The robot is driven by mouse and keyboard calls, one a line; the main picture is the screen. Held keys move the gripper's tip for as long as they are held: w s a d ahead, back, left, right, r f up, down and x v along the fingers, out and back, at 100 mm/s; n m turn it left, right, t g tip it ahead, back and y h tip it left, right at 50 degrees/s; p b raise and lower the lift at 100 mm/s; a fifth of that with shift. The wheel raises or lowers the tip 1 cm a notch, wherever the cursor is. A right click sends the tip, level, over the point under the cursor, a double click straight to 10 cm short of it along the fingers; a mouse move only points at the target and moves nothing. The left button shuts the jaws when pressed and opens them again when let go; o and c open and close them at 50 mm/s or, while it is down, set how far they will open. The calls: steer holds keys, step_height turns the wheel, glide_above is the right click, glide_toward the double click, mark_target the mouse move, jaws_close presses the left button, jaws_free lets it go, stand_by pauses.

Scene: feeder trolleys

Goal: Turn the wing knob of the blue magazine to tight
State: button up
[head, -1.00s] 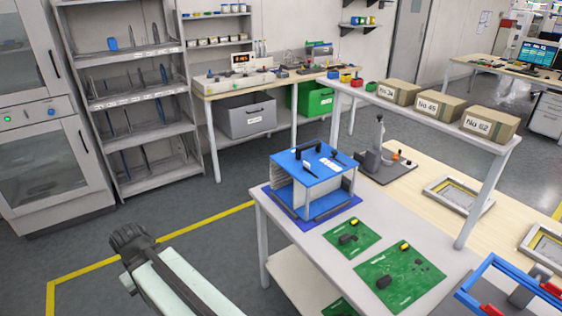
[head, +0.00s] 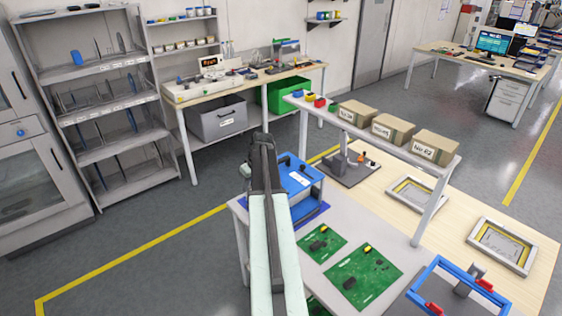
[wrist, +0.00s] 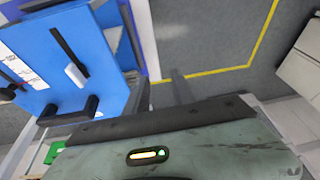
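The blue magazine (head: 305,181) stands on the grey trolley top, partly hidden behind my arm in the head view. In the wrist view its blue top face (wrist: 40,55) fills the upper left, with a black handle (wrist: 70,113), a dark slot-like strip (wrist: 68,52), a small pale-and-dark piece (wrist: 75,75) and a white label. I cannot tell which of these small parts is the wing knob, or its setting. My gripper (wrist: 160,92) has its two fingers apart, with floor showing between them. It is empty, to the right of the magazine's top in the wrist view.
Green circuit boards (head: 362,277) lie on the trolley beside the magazine. A raised shelf (head: 385,135) with cardboard boxes stands behind it. A blue frame (head: 458,285) is at the front right. Floor with yellow lines (head: 130,265) is free to the left.

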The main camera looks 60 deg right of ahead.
steer(key=s+d+r+h+p, duration=0.15)
steer(key=s+d+r, duration=0.25)
steer(key=s+d, duration=0.65)
steer(key=shift+m+t+y, duration=0.25)
steer(key=shift+m+t, duration=0.05)
steer(key=shift+m, duration=0.1)
steer(key=b+x, duration=0.2)
steer(key=x, duration=0.1)
steer(key=w+b+x, duration=0.1)
steer(key=b+x, duration=0.2)
steer(key=d+b+x, duration=0.1)
steer(key=b+x, duration=0.1)
steer(key=x, duration=0.1)
steer(key=shift+w+d+r, duration=0.1)
steer(key=shift+w+r, duration=0.05)
steer(key=shift+r, duration=0.4)
